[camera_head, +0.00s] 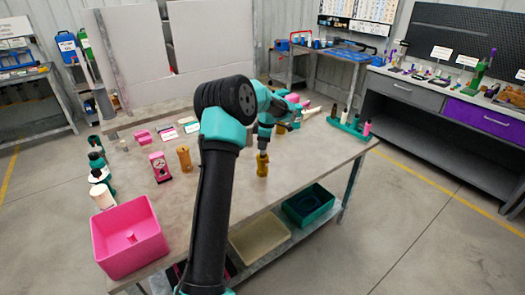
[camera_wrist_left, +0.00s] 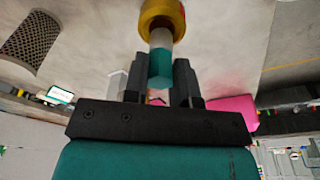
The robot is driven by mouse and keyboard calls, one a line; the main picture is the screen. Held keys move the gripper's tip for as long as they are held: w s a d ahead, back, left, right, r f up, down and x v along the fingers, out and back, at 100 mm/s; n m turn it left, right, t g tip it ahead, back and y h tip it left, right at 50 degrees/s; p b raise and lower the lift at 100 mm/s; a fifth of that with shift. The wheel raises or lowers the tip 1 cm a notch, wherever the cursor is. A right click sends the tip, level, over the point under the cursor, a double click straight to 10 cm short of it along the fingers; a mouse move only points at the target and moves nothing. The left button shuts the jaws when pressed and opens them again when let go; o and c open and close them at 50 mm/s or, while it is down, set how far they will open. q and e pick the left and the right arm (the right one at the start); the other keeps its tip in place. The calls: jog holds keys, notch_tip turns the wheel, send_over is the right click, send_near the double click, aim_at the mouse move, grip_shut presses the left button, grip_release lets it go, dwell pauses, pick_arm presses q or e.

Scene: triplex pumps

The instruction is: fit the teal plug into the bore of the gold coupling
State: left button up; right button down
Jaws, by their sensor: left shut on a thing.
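My left gripper (camera_head: 263,143) points down over the bench, just above the gold coupling (camera_head: 262,165), which stands upright. In the left wrist view the gripper (camera_wrist_left: 159,68) is shut on the teal plug (camera_wrist_left: 160,62), with one black finger on each side. A pale grey section of the plug extends from the teal part to the gold coupling (camera_wrist_left: 161,12). The grey end meets or overlaps the coupling's ring; I cannot tell how far it is inside the bore. My right gripper is not in view.
A second gold-brown part (camera_head: 184,157) stands to the left, beside a pink gauge-like part (camera_head: 160,167). A pink bin (camera_head: 128,235) sits at the bench's near left. A teal rack (camera_head: 350,125) is at the right. The bench right of the coupling is clear.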

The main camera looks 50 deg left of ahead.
pick_arm(q)
jog(key=shift+f, duration=1.75)
jog(key=shift+f, duration=0.15)
jog(key=o, duration=0.9)
jog(key=r, duration=0.4)
jog(key=d+r, duration=0.1)
jog(key=r, duration=0.3)
jog(key=w+r, duration=0.1)
jog(key=r, duration=0.3)
jog(key=shift+w+d+r, duration=0.1)
jog(key=shift+d+r, duration=0.05)
